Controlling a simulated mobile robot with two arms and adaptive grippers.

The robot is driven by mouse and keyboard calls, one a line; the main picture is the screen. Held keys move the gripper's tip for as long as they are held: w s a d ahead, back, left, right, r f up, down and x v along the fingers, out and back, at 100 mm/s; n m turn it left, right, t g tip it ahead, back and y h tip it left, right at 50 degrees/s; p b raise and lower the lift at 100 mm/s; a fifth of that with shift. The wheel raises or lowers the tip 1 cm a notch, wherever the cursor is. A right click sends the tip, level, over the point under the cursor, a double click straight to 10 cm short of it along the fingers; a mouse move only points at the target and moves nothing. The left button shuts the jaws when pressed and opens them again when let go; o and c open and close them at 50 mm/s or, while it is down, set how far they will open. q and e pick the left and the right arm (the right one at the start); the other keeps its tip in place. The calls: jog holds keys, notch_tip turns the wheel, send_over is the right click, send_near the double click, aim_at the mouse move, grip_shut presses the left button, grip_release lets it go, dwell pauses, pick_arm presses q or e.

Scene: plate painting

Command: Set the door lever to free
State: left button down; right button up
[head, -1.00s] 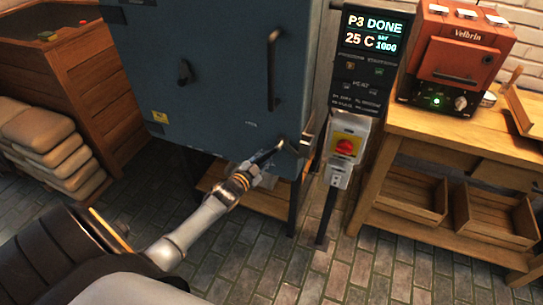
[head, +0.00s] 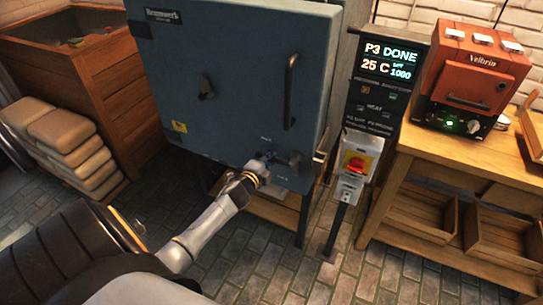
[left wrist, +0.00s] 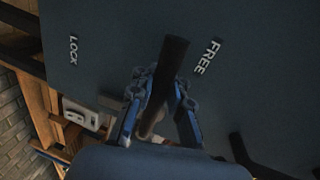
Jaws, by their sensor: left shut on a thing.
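The door lever is a dark bar low on the blue-grey kiln door (head: 240,95). In the left wrist view the lever (left wrist: 172,60) stands between the two blue fingers of my left gripper (left wrist: 161,85), which is shut on it. The lever's free end lies much nearer the white FREE mark (left wrist: 207,57) than the LOCK mark (left wrist: 73,49), just beside FREE. In the head view my left gripper (head: 265,169) is at the lower door and partly hides the lever. My right gripper is not in view.
A long door handle (head: 290,92) and a small knob (head: 206,88) are higher on the door. Right of the kiln are a control panel (head: 376,107) showing P3 DONE and 25 C, and a red-yellow switch (head: 355,163). A wooden bench (head: 440,150) stands further right.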

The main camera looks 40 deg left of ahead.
pick_arm(q)
jog(key=shift+d+r+m, duration=0.1)
jog(key=shift+r+m, duration=0.3)
jog(key=shift+w, duration=0.1)
jog(key=c, duration=1.3)
grip_release()
jog(key=shift+d+r, duration=0.1)
jog(key=shift+r, duration=0.05)
jog(key=shift+s, duration=0.45)
jog(key=v, duration=1.1)
jog(key=shift+s+d+r, duration=0.1)
